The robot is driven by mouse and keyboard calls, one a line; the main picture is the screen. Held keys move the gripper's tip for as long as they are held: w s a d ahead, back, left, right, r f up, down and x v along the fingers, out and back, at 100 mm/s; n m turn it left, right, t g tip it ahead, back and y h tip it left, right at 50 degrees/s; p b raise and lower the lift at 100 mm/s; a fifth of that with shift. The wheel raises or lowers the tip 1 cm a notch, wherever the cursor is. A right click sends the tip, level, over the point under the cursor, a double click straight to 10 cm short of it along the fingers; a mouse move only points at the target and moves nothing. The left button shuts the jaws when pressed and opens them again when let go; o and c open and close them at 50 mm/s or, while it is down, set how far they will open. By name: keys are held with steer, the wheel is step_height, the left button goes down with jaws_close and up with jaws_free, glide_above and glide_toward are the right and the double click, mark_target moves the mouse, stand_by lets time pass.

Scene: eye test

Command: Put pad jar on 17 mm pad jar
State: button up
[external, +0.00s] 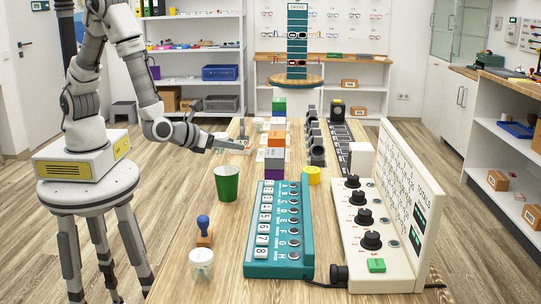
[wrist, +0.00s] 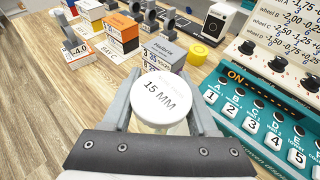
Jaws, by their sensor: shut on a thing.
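My gripper (external: 228,144) is out over the left part of the table in the external view. In the wrist view my gripper (wrist: 164,98) is shut on a pad jar (wrist: 160,97) with a white round lid reading "15 MM". The jar looks upright between the two grey fingers, and its lower body is mostly hidden. Another clear jar with a white lid (external: 201,257) stands at the table's near left in the external view, well apart from my gripper. Its label is too small to read, so I cannot tell whether it is the 17 mm pad jar.
A green cup (external: 228,184) and a blue-handled stamp (external: 204,231) stand on the table's left side. A teal button panel (external: 279,232), a yellow cylinder (external: 312,175) and a white console with dials (external: 368,263) stand to the right. Boxes, including an orange one (wrist: 122,27), stand beyond my gripper.

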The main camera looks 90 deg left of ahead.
steer(key=w+d+r+m+t+h, duration=0.2)
steer(key=d+m+h, duration=0.1)
steer(key=d, duration=1.2)
steer(key=s+d+r+m+h, duration=0.1)
steer(key=s+d+m+h, duration=0.15)
steer(key=d, duration=0.75)
steer(key=s+d+r+m+t+h, duration=0.1)
steer(key=s+d, duration=0.3)
steer(key=d, duration=0.5)
steer(key=s+d+r+m+h, duration=0.1)
steer(key=s+d+m+h, duration=0.15)
steer(key=d, duration=0.75)
steer(key=n+b, duration=0.1)
glide_above(202, 266)
steer(key=w+a, duration=0.2)
steer(key=w, duration=0.1)
step_height(202, 266, down, 6)
steer(key=f, duration=0.1)
steer(key=shift+s+a+f+b, duration=0.1)
steer(key=shift+f+b, duration=0.15)
steer(key=shift+f, duration=0.6)
steer(key=shift+s+a+f+b, duration=0.1)
steer(key=shift+f+b, duration=0.1)
steer(key=shift+f, duration=0.65)
steer(key=shift+f, duration=0.15)
steer(key=o, duration=1.4)
steer(key=shift+c, duration=0.2)
